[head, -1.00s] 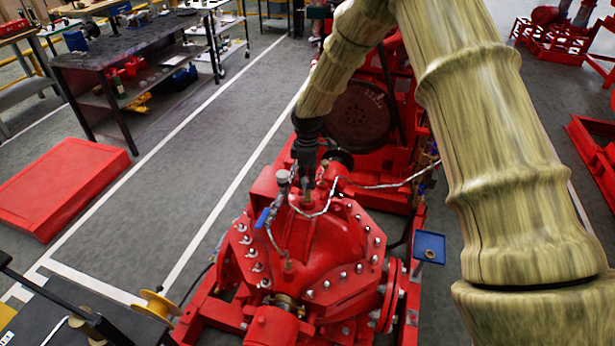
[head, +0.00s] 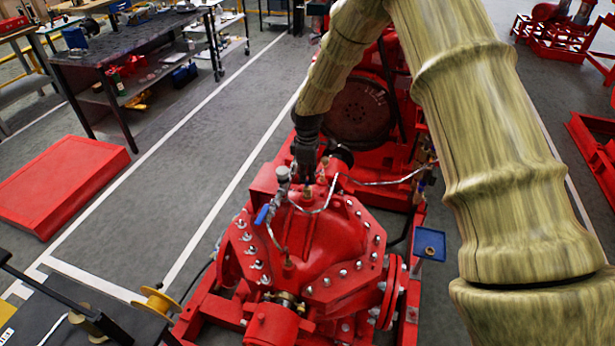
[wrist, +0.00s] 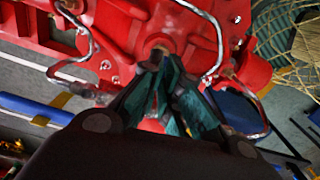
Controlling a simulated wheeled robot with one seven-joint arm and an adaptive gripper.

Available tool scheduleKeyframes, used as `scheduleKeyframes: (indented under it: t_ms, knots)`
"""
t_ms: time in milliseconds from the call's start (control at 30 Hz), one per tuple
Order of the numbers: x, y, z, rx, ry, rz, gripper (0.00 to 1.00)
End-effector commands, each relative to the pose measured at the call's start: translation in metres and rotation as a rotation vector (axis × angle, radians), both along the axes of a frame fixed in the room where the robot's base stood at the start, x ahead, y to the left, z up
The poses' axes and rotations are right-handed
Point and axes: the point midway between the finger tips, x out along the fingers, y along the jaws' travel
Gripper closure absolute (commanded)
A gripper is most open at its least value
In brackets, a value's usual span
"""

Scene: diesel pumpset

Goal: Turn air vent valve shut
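The red pump casing (head: 325,235) stands in the middle of the head view, with small brass fittings and thin metal tubes on its top. A blue lever handle (head: 262,214) hangs from the grey fitting left of my gripper. I cannot tell which fitting is the air vent valve. My gripper (head: 302,180) points down just above the casing top, close to a brass fitting (head: 308,192). In the wrist view my gripper's (wrist: 166,68) fingers converge, tips close together, in front of a round brass fitting (wrist: 160,50). I see nothing held; contact cannot be told.
Bent metal tubes (wrist: 215,45) run close on both sides of the fingers. A blue tray (head: 429,245) is at the pump's right. A yellow reel (head: 158,304) lies at lower left. The floor left of the pump is clear up to a red platform (head: 65,183).

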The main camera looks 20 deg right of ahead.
Motion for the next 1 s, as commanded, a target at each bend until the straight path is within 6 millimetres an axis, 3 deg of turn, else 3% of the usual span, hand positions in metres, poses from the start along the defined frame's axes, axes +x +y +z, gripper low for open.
scheduleKeyframes:
  t_ms: [200,500,633,1000]
  knots:
    - [0.0004,-0.0003,0.0001,-0.001,-0.001,-0.117,1.0]
    - [0.0005,-0.0005,0.0007,0.0,-0.001,-0.13,1.0]
    - [0.0005,-0.0005,0.0007,0.0,-0.001,-0.129,0.75]
    - [0.0004,-0.0003,0.0026,0.0,-0.001,-0.128,0.74]
